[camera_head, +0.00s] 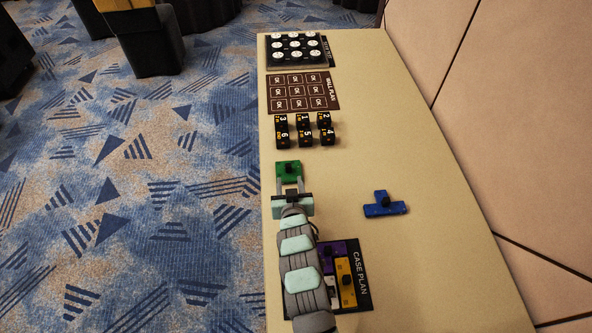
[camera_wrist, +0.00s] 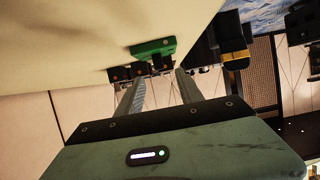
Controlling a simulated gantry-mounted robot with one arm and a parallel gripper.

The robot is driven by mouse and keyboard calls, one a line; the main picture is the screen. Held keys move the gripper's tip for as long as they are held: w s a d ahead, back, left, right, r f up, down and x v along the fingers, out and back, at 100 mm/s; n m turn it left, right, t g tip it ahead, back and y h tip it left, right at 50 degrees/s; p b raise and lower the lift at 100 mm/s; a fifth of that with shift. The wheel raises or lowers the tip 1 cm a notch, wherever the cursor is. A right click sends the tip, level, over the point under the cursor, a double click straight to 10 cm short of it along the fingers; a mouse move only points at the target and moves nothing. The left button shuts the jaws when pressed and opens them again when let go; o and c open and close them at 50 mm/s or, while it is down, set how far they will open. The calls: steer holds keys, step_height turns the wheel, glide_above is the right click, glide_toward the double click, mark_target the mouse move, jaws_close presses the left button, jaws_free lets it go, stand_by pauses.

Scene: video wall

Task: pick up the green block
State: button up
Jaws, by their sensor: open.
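The green block (camera_head: 288,173) lies on the tan table near its left edge and has a dark knob on top. In the wrist view the green block (camera_wrist: 152,48) shows just beyond my fingertips, against the table surface. My gripper (camera_head: 290,185) is open, with its two fingers apart and pointing at the block from the near side. In the wrist view the gap of my gripper (camera_wrist: 161,73) has dark shapes behind it, and I cannot tell the knob from the cubes there. I see nothing held between the fingers.
Several black numbered cubes (camera_head: 304,130) stand beyond the block, then a brown wall plan (camera_head: 303,103) and a tray of white discs (camera_head: 328,62). A blue block (camera_head: 384,209) lies at right. My arm partly covers the case plan (camera_head: 361,278) with purple (camera_head: 339,247) and yellow (camera_head: 345,272) blocks.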

mark_target(288, 166)
steer(key=x, duration=0.4)
steer(key=shift+w+b, duration=0.35)
steer(key=shift+r+b+x, duration=0.15)
steer(key=shift+b+x, duration=0.2)
steer(key=shift+x, duration=0.95)
steer(key=shift+r+b+x, duration=0.15)
steer(key=shift+b+x, duration=0.2)
steer(key=shift+x, duration=0.95)
steer(key=shift+w+d, duration=0.1)
steer(key=shift+d, duration=0.1)
jaws_close()
